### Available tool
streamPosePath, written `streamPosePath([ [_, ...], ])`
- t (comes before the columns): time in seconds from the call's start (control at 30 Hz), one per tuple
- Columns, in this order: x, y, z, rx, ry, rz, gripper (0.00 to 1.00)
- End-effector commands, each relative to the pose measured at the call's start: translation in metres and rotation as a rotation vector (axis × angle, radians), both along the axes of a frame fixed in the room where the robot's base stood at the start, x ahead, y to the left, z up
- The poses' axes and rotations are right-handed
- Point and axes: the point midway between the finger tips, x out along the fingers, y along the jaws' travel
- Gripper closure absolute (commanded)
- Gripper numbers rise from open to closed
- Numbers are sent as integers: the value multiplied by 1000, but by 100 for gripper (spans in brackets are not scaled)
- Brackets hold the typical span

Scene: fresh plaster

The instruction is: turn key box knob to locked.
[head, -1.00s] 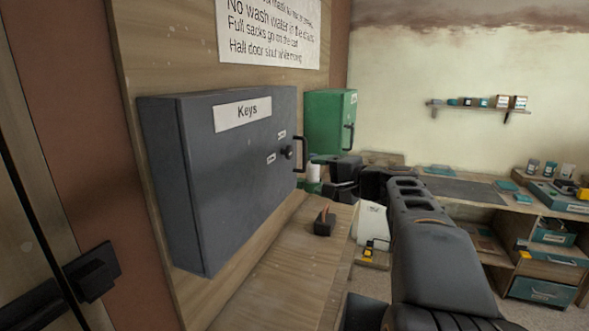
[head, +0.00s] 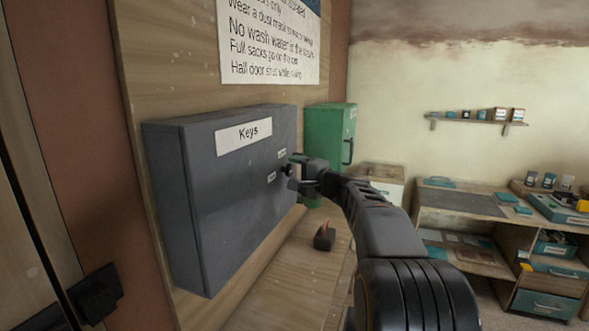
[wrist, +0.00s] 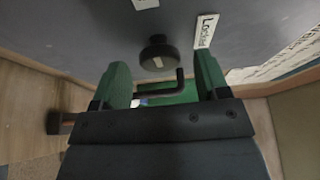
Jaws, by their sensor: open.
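The grey key box (head: 235,200) with a "Keys" label hangs on the wooden board at left. Its dark round knob (wrist: 158,52) shows in the wrist view, with a small pale mark on it. A "Locked" label (wrist: 207,30) is right of the knob; another label (wrist: 145,4) is cut off at the top edge. My gripper (wrist: 160,64) is open, its green-sided fingers on either side of the knob, with gaps visible. In the head view my gripper (head: 299,167) is at the box's right front, partly hiding the knob. I cannot tell which label the knob points to.
A green cabinet (head: 328,135) hangs beyond the box. A small dark holder (head: 325,238) sits on the wooden ledge below. A workbench (head: 465,198) stands at right.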

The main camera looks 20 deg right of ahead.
Motion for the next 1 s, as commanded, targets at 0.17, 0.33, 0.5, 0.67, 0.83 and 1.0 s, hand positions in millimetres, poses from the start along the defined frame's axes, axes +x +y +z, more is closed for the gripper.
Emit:
streamPosePath([
  [0.17, 8, 4, 1, 0, 0, 2, 32],
  [0.33, 9, 4, 0, 0, 0, 1, 32],
  [0.5, 9, 4, 0, 0, 0, 1, 35],
  [0.67, 9, 4, 0, 0, 0, 1, 50],
  [0.83, 9, 4, 0, 0, 0, 1, 66],
  [1.0, 9, 4, 0, 0, 0, 1, 82],
])
